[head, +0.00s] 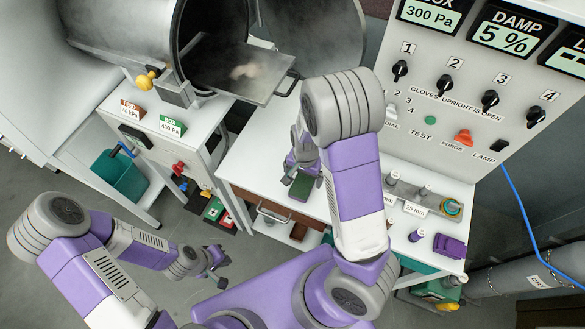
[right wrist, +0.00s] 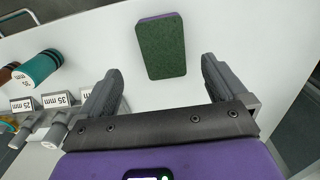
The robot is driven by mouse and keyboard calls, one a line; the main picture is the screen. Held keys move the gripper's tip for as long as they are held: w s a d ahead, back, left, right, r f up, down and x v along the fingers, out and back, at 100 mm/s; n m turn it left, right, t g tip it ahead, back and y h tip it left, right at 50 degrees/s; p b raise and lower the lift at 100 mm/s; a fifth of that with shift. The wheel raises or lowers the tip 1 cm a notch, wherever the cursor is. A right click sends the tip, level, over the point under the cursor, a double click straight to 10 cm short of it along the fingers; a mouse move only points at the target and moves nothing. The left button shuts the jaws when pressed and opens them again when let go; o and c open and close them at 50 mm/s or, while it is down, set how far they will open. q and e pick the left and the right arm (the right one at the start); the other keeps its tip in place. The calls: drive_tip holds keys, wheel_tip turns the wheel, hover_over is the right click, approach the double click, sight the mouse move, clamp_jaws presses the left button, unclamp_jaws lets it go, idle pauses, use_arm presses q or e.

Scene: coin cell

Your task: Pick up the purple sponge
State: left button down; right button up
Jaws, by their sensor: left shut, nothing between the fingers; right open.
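The purple sponge (right wrist: 162,45) lies flat on the white bench, its dark green scouring face up and a thin purple edge showing. In the head view the sponge (head: 303,187) is partly covered by my right gripper (head: 301,178). In the right wrist view my right gripper (right wrist: 160,68) is open and empty, its fingers pointing toward the sponge, which lies just beyond the fingertips, between their lines. My left gripper (head: 217,270) is shut and empty, low over the floor at the left, away from the bench.
A small purple object (head: 450,246) sits at the bench's right. A control panel (head: 480,85) rises behind. A tray (head: 245,72) juts from the open metal chamber. White bench (right wrist: 240,30) around the sponge is clear.

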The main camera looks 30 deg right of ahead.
sight(301, 188)
drive_tip(key=shift+w+f, duration=0.15)
drive_tip(key=shift+f, duration=0.1)
drive_tip(key=f, duration=0.2)
drive_tip(key=f+b, duration=0.1)
drive_tip(key=f, duration=0.1)
drive_tip(key=f+b, duration=0.1)
drive_tip(key=f, duration=0.1)
drive_tip(key=shift+s+a+f, duration=0.2)
drive_tip(key=shift+s+a, duration=0.05)
drive_tip(key=shift+a, duration=0.1)
drive_tip(key=shift+w+f, duration=0.1)
drive_tip(key=shift+f, duration=0.2)
drive_tip(key=shift+c, duration=0.2)
drive_tip(key=c, duration=1.1)
